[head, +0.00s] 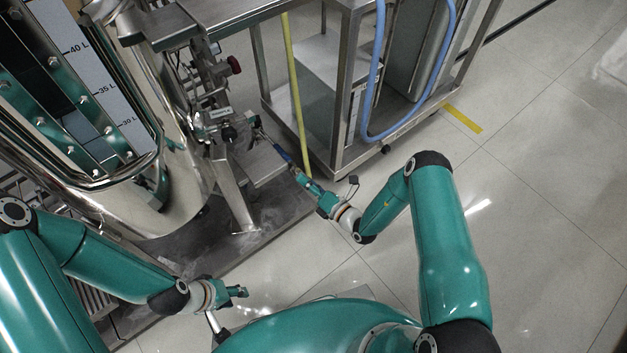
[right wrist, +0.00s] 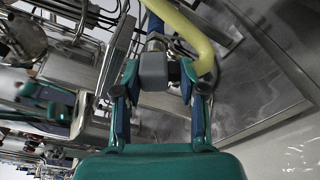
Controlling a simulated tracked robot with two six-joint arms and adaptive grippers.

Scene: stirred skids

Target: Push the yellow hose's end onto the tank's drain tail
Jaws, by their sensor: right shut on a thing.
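In the right wrist view the hose (right wrist: 188,27) bends down beside the right finger. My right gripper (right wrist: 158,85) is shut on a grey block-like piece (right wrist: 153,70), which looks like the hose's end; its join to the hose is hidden. A silver fitting (right wrist: 155,43), seemingly the drain tail, shows just beyond the grey piece; I cannot tell whether they touch. My left gripper (head: 242,292) is low over the floor, away from the hose, too small to read.
The steel tank (head: 180,190) stands on the left, with valves and pipework (head: 215,110) at its side. A steel cart (head: 345,100) with a blue hose (head: 371,80) stands behind my right gripper. The tiled floor (head: 550,190) on the right is clear.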

